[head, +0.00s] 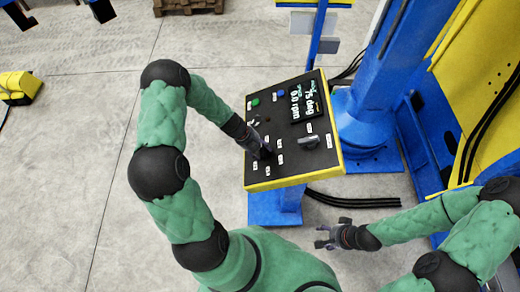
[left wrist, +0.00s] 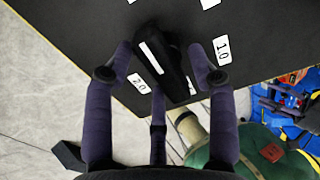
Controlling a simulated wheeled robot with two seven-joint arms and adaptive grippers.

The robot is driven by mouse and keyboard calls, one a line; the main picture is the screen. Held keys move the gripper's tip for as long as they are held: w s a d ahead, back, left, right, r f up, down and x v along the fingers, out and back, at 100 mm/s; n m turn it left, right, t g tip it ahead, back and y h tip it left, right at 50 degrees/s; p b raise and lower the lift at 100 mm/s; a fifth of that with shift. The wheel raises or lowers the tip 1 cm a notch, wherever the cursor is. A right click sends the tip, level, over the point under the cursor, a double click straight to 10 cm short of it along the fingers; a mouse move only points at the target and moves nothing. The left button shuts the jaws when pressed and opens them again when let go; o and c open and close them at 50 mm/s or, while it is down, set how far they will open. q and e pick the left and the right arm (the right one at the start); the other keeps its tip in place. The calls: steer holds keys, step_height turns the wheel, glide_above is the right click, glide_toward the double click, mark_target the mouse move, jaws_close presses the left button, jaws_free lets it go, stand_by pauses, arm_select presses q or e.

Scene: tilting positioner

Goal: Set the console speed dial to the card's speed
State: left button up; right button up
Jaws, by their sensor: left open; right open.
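The console (head: 322,165) has a black, yellow-edged panel with small white labels. Its display (head: 307,102) appears upside down and seems to read 75 deg and 0.0 rpm. My left gripper (head: 263,152) is at the panel's lower left, over the speed dial, which it mostly hides there. In the left wrist view the black dial knob (left wrist: 172,62) with a white line lies between my open fingers; gaps show beside it. Labels 1.0 (left wrist: 222,50) and 2.0 (left wrist: 138,83) stand near it; others are cut off or covered. My right gripper (head: 333,236) is open and empty. No readable card shows.
A grey lever-like knob (head: 308,142) sits right of my left gripper. Green (head: 255,102) and blue (head: 281,93) buttons are near the panel's top. A blue column (head: 365,110) stands right of the console. Black cables (head: 355,201) run along the floor near my right gripper.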

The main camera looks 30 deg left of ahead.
arm_select(q)
steer(key=shift+c, duration=0.3)
jaws_close()
